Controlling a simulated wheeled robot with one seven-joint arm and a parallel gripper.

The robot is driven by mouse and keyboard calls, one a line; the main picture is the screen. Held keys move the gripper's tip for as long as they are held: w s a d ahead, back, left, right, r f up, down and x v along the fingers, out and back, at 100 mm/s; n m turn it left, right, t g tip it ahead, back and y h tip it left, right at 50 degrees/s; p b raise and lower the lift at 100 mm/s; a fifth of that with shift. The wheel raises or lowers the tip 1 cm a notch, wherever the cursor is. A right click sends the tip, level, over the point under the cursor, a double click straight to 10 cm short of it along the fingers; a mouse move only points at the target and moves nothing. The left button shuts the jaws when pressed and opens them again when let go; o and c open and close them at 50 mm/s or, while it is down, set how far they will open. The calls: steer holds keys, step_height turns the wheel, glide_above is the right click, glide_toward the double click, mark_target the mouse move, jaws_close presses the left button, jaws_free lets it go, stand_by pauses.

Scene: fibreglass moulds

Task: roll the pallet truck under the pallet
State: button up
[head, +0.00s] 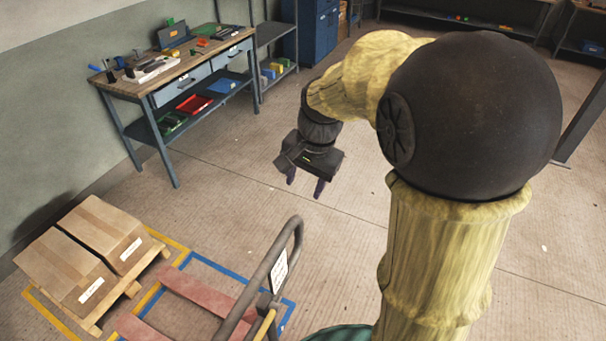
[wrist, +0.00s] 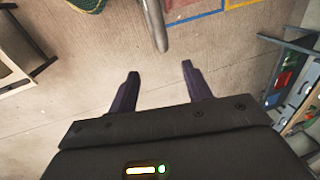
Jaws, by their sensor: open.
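The pallet truck has red forks (head: 195,291) and a grey looped handle (head: 277,262) with a white label. It stands at the bottom of the head view, inside blue floor lines. The wooden pallet (head: 150,257) carries two cardboard boxes (head: 108,232) and stands left of the forks, inside yellow lines. The fork tips are apart from the pallet's near side. My gripper (head: 306,187) is open and empty, above the floor beyond the handle. In the wrist view my gripper (wrist: 159,82) shows both fingers spread, with the handle's end (wrist: 158,30) ahead of them.
A workbench (head: 180,85) with tools, drawers and trays stands against the left wall. A shelf (head: 272,45) and a blue cabinet (head: 312,30) stand behind it. The floor (head: 235,190) between the bench and the truck is clear.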

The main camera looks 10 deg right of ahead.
mark_target(294, 219)
steer(key=shift+w+a+r, duration=0.1)
steer(key=shift+r, duration=0.2)
steer(key=shift+f, duration=0.1)
steer(key=f, duration=0.5)
steer(key=w+a+f+p, duration=0.1)
steer(key=f, duration=0.5)
steer(key=w+a+f, duration=0.1)
steer(key=f, duration=0.5)
steer(key=shift+a, duration=0.15)
steer(key=shift+c, duration=0.2)
jaws_close()
stand_by(0.8)
